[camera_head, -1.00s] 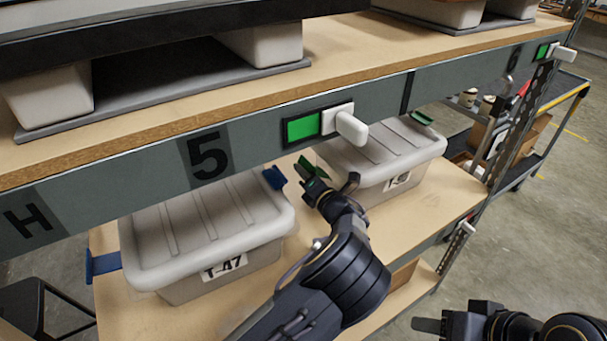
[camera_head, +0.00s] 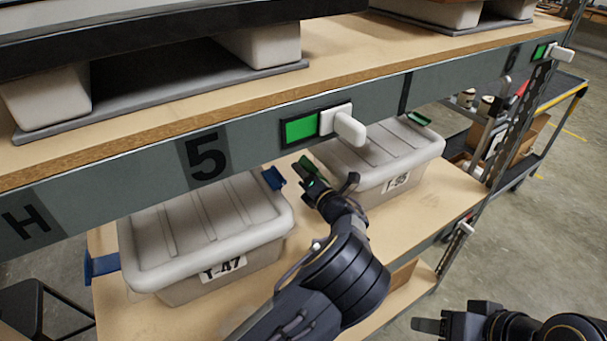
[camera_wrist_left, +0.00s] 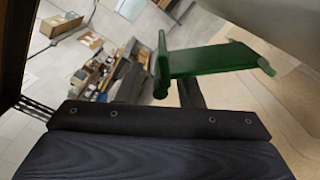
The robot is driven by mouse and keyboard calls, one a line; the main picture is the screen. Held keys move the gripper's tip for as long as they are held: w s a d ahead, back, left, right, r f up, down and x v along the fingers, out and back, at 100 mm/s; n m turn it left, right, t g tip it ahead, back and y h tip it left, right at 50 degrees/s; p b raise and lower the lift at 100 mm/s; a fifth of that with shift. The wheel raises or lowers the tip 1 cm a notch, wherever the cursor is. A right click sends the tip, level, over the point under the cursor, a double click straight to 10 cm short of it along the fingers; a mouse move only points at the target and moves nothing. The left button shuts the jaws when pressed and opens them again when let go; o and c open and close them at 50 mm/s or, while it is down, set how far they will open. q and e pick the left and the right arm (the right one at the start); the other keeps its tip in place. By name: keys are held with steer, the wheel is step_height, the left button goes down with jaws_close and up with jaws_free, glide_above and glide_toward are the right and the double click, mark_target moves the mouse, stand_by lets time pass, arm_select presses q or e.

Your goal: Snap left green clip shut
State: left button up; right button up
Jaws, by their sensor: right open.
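The left green clip (camera_head: 304,165) juts out from the left side of the grey lidded bin at the right (camera_head: 378,155). In the left wrist view this clip (camera_wrist_left: 212,60) is a green flap standing out, with a thicker upright edge at its left end. My left gripper (camera_head: 328,178) is at the clip, its dark fingers spread; one overlaps the clip in the head view. Whether they touch is unclear. The right green clip (camera_head: 419,118) sticks out at the bin's far right. My right gripper (camera_head: 432,326) is open and empty at the bottom right.
A second grey bin (camera_head: 205,235) labelled T-47, with blue clips (camera_head: 273,178) standing out, is on the left. Both bins sit on a wooden shelf (camera_head: 430,212). Above them, the upper shelf's grey beam (camera_head: 250,140) carries a white knob (camera_head: 348,126). A cart (camera_head: 540,140) stands at the right.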

arm_select(q)
steer(key=v, duration=0.7)
steer(key=shift+s+d, duration=0.25)
steer(key=shift+s, duration=0.1)
arm_select(e)
steer(key=shift+f, duration=0.15)
